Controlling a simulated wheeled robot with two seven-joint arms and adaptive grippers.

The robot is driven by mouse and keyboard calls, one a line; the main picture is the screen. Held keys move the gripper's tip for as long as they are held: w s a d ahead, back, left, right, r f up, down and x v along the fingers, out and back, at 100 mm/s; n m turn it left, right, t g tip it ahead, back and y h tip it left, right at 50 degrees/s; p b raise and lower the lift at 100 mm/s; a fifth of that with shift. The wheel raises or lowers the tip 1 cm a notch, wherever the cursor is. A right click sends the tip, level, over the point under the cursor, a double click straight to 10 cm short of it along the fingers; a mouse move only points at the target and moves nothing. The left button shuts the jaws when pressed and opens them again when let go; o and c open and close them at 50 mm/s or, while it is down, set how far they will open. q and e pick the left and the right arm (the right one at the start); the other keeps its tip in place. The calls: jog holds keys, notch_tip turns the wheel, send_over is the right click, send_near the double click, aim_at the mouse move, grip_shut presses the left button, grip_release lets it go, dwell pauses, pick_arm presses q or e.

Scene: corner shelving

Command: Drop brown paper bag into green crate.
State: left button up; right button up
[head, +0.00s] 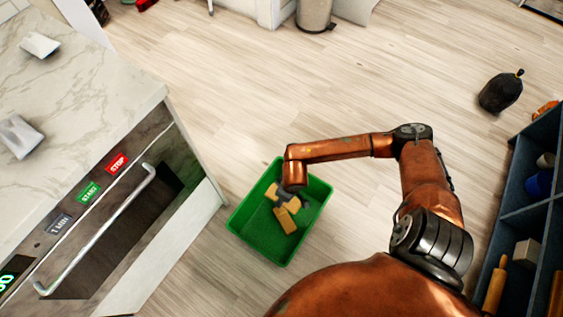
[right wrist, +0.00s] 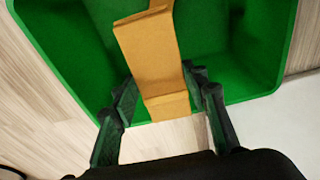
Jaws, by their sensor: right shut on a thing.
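The brown paper bag (head: 286,221) is over the green crate (head: 250,250), which stands on the floor. My right gripper (head: 286,203) points down over the crate and is shut on the bag. A brown piece also shows at the upper left of the gripper; I cannot tell if it is part of the same bag. In the right wrist view the bag (right wrist: 153,62) lies between the two dark fingers (right wrist: 160,85), with the green crate (right wrist: 262,45) behind it. I cannot tell whether the bag touches the crate floor. My left gripper is out of view.
A marble-topped counter (head: 85,65) with an oven-like front and long handle (head: 100,230) stands left of the crate. A dark blue shelf (head: 515,180) with several items is at the right. A black bag (head: 501,92) lies on the floor. The floor behind the crate is clear.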

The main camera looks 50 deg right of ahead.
jog(key=shift+f, duration=0.15)
jog(key=o, duration=1.3)
jog(key=shift+c, duration=0.2)
notch_tip(320, 180, up, 12)
jog(key=s, duration=0.1)
jog(key=shift+s, duration=0.4)
